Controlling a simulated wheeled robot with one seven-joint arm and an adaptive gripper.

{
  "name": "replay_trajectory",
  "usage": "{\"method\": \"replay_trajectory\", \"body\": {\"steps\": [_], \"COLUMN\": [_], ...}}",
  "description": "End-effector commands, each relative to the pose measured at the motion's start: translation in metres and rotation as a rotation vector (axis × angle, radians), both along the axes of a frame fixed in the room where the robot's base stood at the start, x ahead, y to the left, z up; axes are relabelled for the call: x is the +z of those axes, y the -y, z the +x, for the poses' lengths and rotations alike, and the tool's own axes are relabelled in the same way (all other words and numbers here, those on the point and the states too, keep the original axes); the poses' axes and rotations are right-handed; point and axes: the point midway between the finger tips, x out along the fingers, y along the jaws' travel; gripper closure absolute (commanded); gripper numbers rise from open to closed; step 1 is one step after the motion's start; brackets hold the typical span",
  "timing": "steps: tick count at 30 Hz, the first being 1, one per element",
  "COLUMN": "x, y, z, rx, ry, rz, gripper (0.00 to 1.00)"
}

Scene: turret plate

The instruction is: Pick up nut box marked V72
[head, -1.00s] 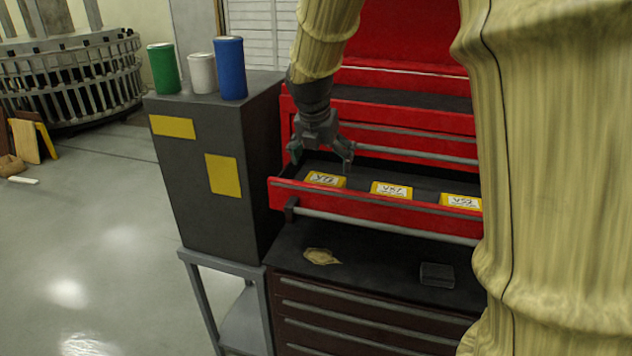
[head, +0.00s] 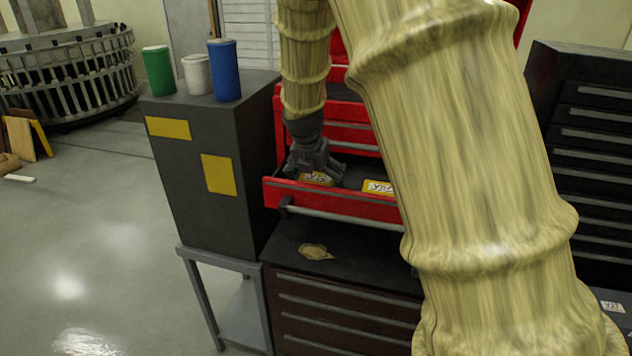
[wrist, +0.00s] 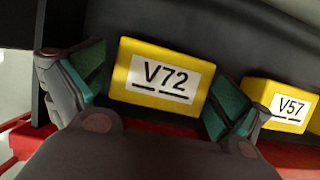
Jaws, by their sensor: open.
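The nut box marked V72 (wrist: 160,78) is yellow with a white label and lies in the open red drawer. In the wrist view it sits between the two green-padded fingers of my gripper (wrist: 158,92), with a small gap at the left finger and the right finger very close to its edge. In the head view my gripper (head: 312,172) is down in the drawer over the box (head: 318,179), which it partly hides. My gripper is open. A second yellow box, marked V57 (wrist: 285,105), lies to the right.
The red drawer front (head: 335,200) stands close by the gripper. A dark cabinet (head: 205,160) on the left carries green, white and blue cylinders. My arm hides the drawer's right part. A brown rag (head: 316,252) lies on the dark top below.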

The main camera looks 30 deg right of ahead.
Motion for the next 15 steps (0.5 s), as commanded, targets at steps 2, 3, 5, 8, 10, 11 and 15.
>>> {"method": "replay_trajectory", "body": {"steps": [2, 3, 5, 8, 10, 11, 15], "x": [-0.005, -0.008, -0.011, -0.014, -0.015, -0.015, -0.015], "y": [0.003, 0.004, 0.005, 0.006, 0.006, 0.006, 0.006], "z": [0.001, 0.001, 0.002, 0.003, 0.003, 0.003, 0.003], "rx": [-0.002, -0.003, -0.002, -0.001, -0.001, -0.001, -0.001], "ry": [-0.001, 0.000, -0.001, 0.000, 0.001, 0.001, 0.002], "rz": [0.001, 0.001, 0.001, 0.000, -0.001, -0.001, 0.000], "gripper": [0.00, 0.00, 0.00, 0.00, 0.00, 0.00, 0.00]}}
